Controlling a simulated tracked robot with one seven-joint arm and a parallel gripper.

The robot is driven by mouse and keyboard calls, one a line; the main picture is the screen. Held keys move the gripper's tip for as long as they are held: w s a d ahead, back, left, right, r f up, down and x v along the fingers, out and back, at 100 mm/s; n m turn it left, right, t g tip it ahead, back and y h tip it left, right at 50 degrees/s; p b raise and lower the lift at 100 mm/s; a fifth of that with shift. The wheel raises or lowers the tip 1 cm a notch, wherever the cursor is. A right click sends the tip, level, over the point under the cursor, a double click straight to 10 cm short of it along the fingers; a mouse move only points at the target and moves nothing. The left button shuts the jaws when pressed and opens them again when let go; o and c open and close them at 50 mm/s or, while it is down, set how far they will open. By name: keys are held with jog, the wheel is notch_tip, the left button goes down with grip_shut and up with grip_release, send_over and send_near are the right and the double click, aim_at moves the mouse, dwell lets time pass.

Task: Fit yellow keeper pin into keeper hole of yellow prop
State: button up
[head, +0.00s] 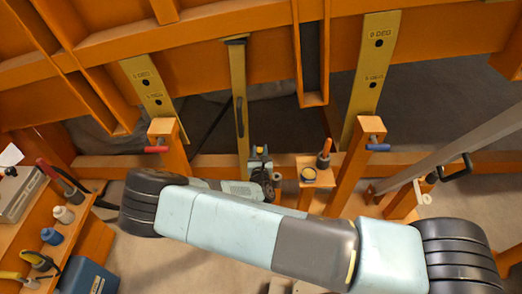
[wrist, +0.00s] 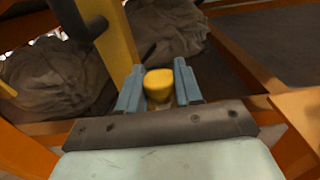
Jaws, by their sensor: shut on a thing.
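The yellow prop (head: 238,75) hangs as a long upright bar from the orange frame at the centre of the head view. In the wrist view the prop (wrist: 118,45) passes at upper left. My gripper (wrist: 159,88) is shut on the yellow keeper pin (wrist: 158,80), whose rounded yellow head shows between the fingers. In the head view my gripper (head: 260,160) is just right of the prop's foot. I cannot make out the keeper hole, and the pin's far end is hidden.
Orange posts with a red-handled pin (head: 155,149) and a blue-handled pin (head: 378,147) flank the prop. A small orange stand (head: 316,176) with a round tin is close right of my gripper. A tool shelf (head: 40,225) is at left, a grey bar (head: 455,150) at right.

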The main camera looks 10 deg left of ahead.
jog(key=shift+d, duration=0.15)
jog(key=shift+f, duration=0.8)
jog(key=shift+s+f, duration=0.1)
jog(key=shift+f, duration=2)
jog(key=shift+f, duration=0.15)
notch_tip(320, 180, down, 8)
jog(key=shift+r, duration=0.2)
dwell(3.2)
jog(key=o, duration=1.1)
jog(key=shift+o, duration=0.2)
